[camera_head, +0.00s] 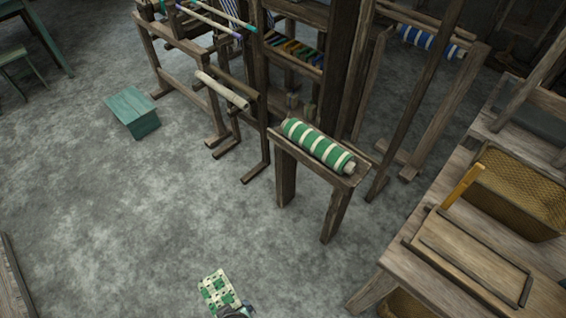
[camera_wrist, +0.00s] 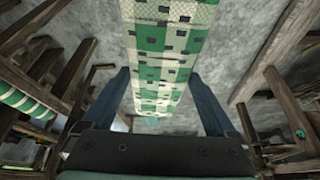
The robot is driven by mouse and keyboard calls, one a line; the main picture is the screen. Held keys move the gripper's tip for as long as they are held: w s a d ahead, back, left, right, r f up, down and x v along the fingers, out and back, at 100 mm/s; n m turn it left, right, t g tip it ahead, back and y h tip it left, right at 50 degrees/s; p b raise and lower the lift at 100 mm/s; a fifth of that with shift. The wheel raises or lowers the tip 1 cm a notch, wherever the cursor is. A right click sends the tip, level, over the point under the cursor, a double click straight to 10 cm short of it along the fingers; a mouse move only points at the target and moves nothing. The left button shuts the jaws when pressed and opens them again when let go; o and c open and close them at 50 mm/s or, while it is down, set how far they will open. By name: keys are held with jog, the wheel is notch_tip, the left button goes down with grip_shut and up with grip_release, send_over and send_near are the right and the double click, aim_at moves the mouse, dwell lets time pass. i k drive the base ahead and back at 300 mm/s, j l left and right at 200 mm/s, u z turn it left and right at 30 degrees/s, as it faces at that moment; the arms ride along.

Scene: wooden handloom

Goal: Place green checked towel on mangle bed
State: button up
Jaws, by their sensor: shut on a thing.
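The green checked towel (camera_head: 217,290), green and cream with dark squares, is at the bottom of the head view. My gripper (camera_head: 243,312) is at its lower edge, mostly cut off by the frame. In the wrist view the towel (camera_wrist: 165,45) stretches away between the two fingers of my gripper (camera_wrist: 160,76), which is shut on it. The towel is held clear of other things. A flat framed wooden board (camera_head: 470,258), which looks like the mangle bed, lies on the table at the right, well apart from my gripper. Its top looks bare.
The wooden table (camera_head: 391,262) holds a mesh-sided basket (camera_head: 515,192) and a yellow wooden bar (camera_head: 462,186). A green-and-white striped roll (camera_head: 318,145) rests on a stand at centre. Looms fill the back. A green stool (camera_head: 132,108) stands left. The grey floor between is open.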

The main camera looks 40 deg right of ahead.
aim_at(478, 259)
jog(key=i+j+z, duration=0.1)
jog(key=i, duration=1.2)
jog(key=i+z, duration=0.2)
jog(key=z, duration=2.4)
